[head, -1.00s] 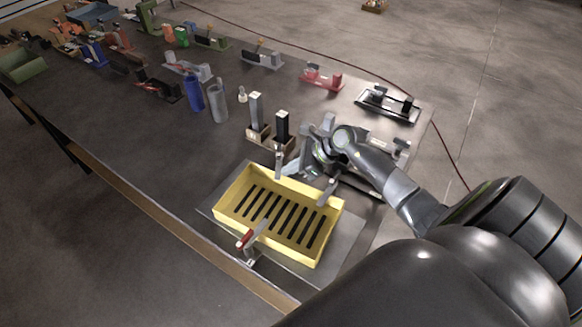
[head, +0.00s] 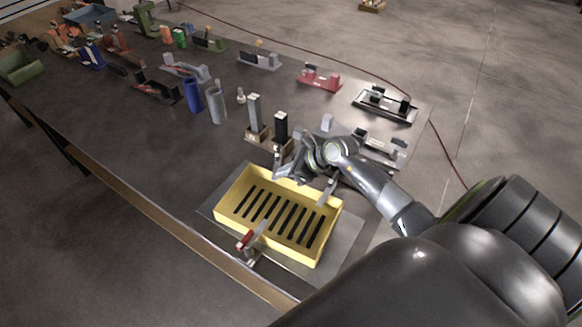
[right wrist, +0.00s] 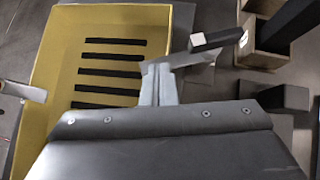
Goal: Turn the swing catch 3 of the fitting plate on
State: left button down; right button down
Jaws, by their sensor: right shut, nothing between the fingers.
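The fitting plate (head: 345,232) is a grey sheet with a slotted yellow tray (head: 222,212) on it; the tray also fills the left of the right wrist view (right wrist: 40,110). Swing catches stand around the tray: one with a red part at the front (head: 247,241), one at the right side (head: 327,191), one at the back edge (head: 277,160). No catch number is readable. My right gripper (head: 284,174) is shut and empty beside the back catch. In the right wrist view the fingers (right wrist: 160,82) are close to a pale-ended lever (right wrist: 215,40); contact cannot be told. My left gripper is out of view.
A wooden holder (head: 257,136) with upright blocks stands just behind the back catch. Blue (head: 193,95) and grey (head: 216,106) cylinders stand further back. Black fixtures (head: 385,105) lie to the right. Several other fittings line the far table. The table left of the tray is clear.

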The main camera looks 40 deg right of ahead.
jog(key=shift+w+a+b, duration=0.2)
jog(key=shift+a+b, duration=0.1)
jog(key=shift+a, duration=0.15)
jog(key=shift+w+a+b, duration=0.2)
jog(key=shift+a+b, duration=0.1)
jog(key=shift+a, duration=0.1)
dwell(0.9)
jog(key=shift+d, duration=0.2)
